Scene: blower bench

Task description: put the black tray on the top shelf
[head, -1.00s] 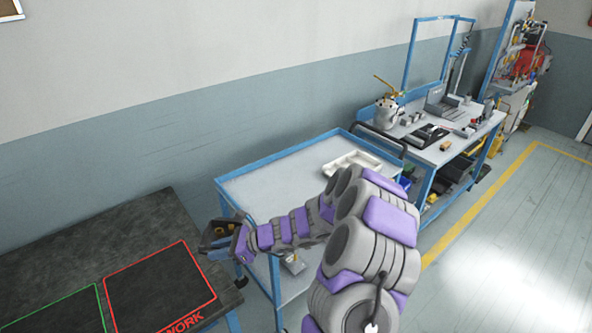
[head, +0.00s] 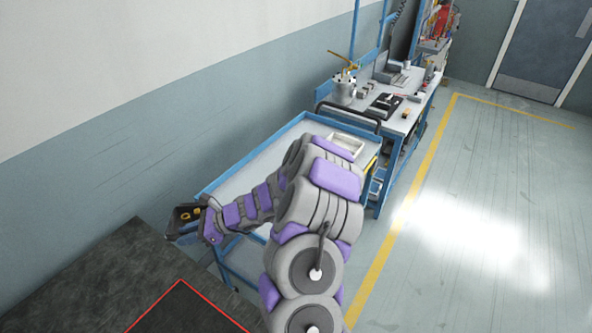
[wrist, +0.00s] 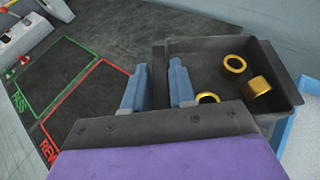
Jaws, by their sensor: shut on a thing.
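The black tray (head: 176,235) is held at the end of my arm, left of the blue cart in the head view. In the wrist view the black tray (wrist: 290,88) holds several brass-coloured rings (wrist: 258,86). My gripper (wrist: 158,80) is shut on the tray's near-left wall, with one blue finger on each side. In the head view my gripper (head: 203,218) is small and mostly hidden behind the wrist. The cart's top shelf (head: 240,178) is pale grey with a blue rim; my arm covers part of it.
A white tray (head: 347,143) sits at the far end of the cart's top shelf. A dark bench (head: 100,275) with a red-outlined mat (head: 185,310) is at the lower left. A workbench (head: 400,115) with tools stands beyond the cart. The floor at right is clear.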

